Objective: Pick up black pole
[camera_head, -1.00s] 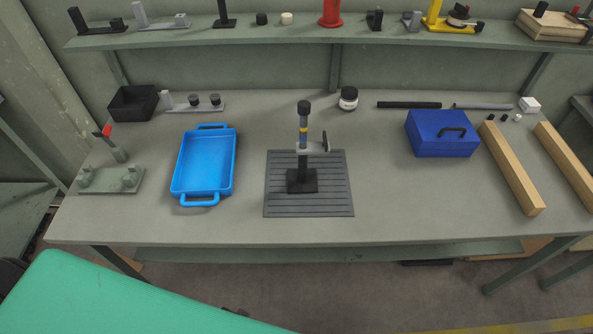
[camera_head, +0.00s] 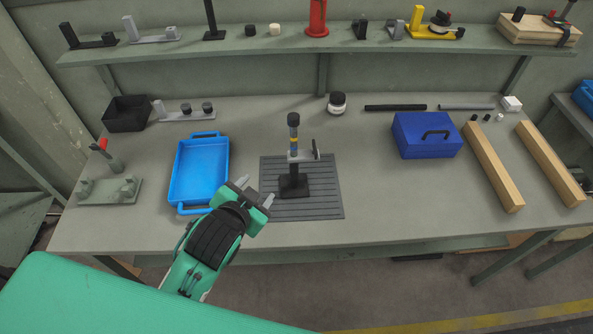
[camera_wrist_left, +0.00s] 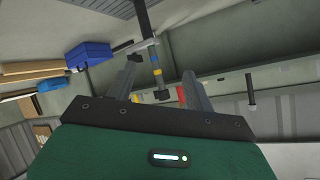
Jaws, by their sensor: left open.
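A black pole (camera_head: 395,107) lies flat near the back of the workbench, right of centre. A black-based stand (camera_head: 294,185) with an upright post, a yellow band and a black cap is on the grey ribbed mat (camera_head: 330,205). My left gripper (camera_head: 255,190) is open and empty, between the blue tray and the stand, well to the front left of the black pole. In the left wrist view, the stand's post (camera_wrist_left: 156,66) appears between the two fingers but beyond them. My right gripper is not in view.
A blue tray (camera_head: 203,168) lies left of the gripper. A blue box (camera_head: 426,136) stands in front of the pole's right end. A grey rod (camera_head: 466,106) lies right of the pole, a dark-lidded jar (camera_head: 337,103) left of it. Wooden beams (camera_head: 493,167) lie far right.

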